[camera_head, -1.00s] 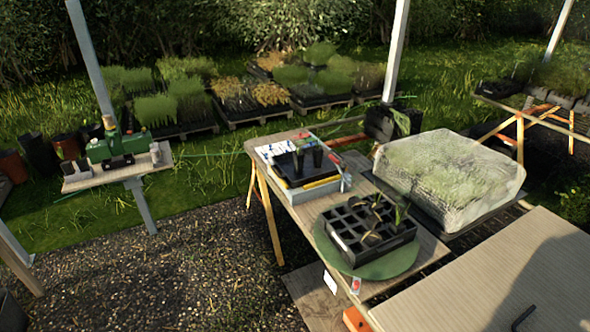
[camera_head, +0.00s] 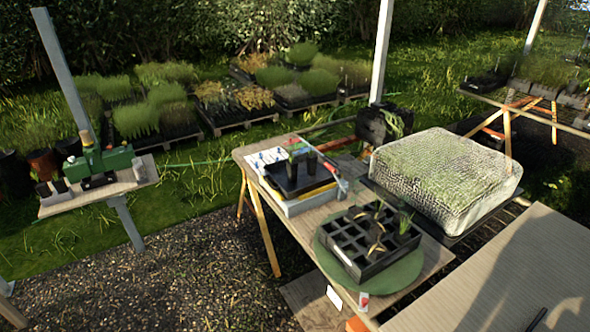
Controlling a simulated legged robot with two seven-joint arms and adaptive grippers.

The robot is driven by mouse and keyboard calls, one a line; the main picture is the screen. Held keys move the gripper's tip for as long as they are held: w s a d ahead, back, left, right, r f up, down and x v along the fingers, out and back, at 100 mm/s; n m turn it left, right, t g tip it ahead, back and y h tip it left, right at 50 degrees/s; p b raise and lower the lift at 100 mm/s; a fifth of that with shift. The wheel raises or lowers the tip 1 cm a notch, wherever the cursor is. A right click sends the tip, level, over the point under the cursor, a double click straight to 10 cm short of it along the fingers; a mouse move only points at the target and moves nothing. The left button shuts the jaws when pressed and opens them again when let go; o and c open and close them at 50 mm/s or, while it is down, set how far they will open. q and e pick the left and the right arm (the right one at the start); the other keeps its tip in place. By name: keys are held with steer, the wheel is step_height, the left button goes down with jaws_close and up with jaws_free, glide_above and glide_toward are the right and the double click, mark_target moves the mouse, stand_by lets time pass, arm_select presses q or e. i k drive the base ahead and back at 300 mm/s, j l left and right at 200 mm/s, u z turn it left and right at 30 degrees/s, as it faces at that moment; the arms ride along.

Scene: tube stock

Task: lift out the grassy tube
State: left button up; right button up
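A black tube tray (camera_head: 352,266) with square cells stands on a round green mat (camera_head: 405,276) on the wooden bench. A tube with a tuft of thin green grass (camera_head: 405,223) rises from the right part of the tray; its lower part is hidden in the cell. Brown, curved plant material (camera_head: 377,235) stands beside it in the tray. Most of the tray's left and front cells look empty. Neither of my grippers shows in this view.
Behind the tray, a second black tray (camera_head: 283,188) with dark pots sits on a pale box. A netted block of plants (camera_head: 445,175) stands to the right. A small side shelf (camera_head: 125,187) holds green equipment at left.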

mark_target(293, 164)
steer(key=i+j+z, duration=0.15)
steer(key=i+j, duration=0.35)
steer(key=i+j+z, duration=0.2)
steer(key=i+j, duration=0.3)
steer(key=i+j+z, duration=0.15)
steer(key=i+j, duration=0.25)
steer(key=j, duration=0.3)
